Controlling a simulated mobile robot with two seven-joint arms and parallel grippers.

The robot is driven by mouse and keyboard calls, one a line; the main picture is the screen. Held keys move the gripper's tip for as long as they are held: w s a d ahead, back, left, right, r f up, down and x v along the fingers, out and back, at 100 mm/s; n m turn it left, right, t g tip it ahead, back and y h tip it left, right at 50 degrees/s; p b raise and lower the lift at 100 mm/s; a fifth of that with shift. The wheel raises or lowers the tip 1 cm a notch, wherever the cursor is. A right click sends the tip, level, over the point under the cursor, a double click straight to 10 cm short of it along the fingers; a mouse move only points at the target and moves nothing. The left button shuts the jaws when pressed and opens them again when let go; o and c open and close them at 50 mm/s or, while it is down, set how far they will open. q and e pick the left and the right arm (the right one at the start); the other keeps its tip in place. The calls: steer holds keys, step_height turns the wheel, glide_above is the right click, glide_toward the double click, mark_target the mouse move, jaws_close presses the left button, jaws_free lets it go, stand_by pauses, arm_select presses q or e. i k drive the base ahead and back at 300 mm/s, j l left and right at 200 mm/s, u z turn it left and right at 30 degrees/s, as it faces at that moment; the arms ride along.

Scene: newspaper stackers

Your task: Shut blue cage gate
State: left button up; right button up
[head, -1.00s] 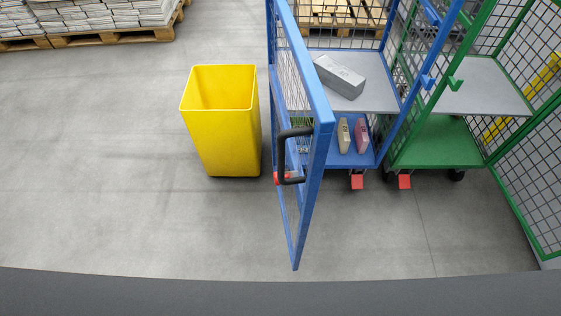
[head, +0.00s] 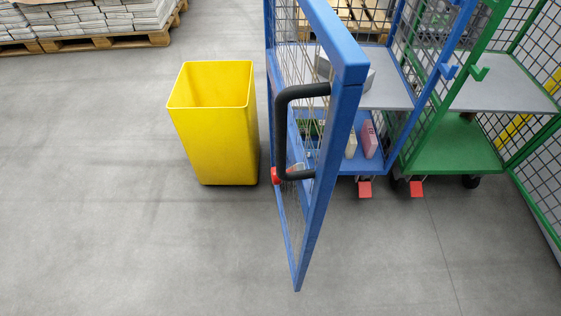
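The blue cage gate (head: 344,150) stands open in the middle of the head view, swung out toward me from the blue cage (head: 393,92). It is a blue frame with mesh. A black handle (head: 284,135) is on it, and a red piece (head: 279,175) shows near the handle's lower end. Inside the blue cage, a grey box on the shelf (head: 390,93) and small packages on the floor are partly hidden behind the gate. Neither of my grippers is in view.
A yellow bin (head: 216,140) stands on the floor just left of the gate. A green cage (head: 455,147) stands open to the right, beside the blue one. Pallets of newspapers (head: 90,20) are at the back left. The floor in front and at left is clear.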

mark_target(351, 65)
steer(key=i+j+z, duration=0.1)
steer(key=j, duration=0.3)
steer(key=i+j+z, duration=0.1)
steer(key=j, duration=0.3)
steer(key=i+j+z, duration=0.1)
steer(key=j, duration=0.3)
steer(key=j+z, duration=0.4)
steer(key=j, duration=0.5)
steer(key=k+j+z, duration=0.45)
steer(key=k, duration=0.3)
steer(key=k+z, duration=0.1)
steer(key=k, duration=0.3)
steer(key=i+l, duration=0.3)
steer(key=i, duration=0.2)
